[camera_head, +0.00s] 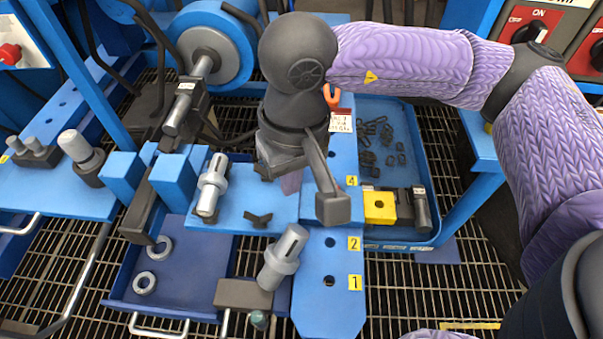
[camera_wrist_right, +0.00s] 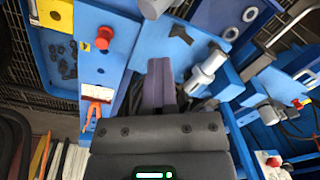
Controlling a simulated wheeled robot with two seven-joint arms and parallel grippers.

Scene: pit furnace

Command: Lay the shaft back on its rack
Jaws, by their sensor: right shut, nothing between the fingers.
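A grey metal shaft with a flange (camera_head: 213,185) stands at the left end of the blue plate. A similar flanged shaft (camera_head: 284,257) leans over the near edge of that plate; I cannot tell which one is the task's shaft. A dark V-shaped rest (camera_head: 258,219), apparently part of the rack, is on the plate and empty. My right gripper (camera_head: 290,185) points down above the plate, its fingertips mostly hidden by its own body. In the wrist view its purple fingers (camera_wrist_right: 160,75) are together and empty, left of a shaft (camera_wrist_right: 205,72). My left gripper is not in view.
A blue tray (camera_head: 409,240) with dark chain links and a yellow block (camera_head: 380,207) lies to the right. A blue drawer (camera_head: 190,262) with two metal rings is at the near left. A blue board (camera_head: 330,310) marked 1, 2 and 4 runs beside the plate.

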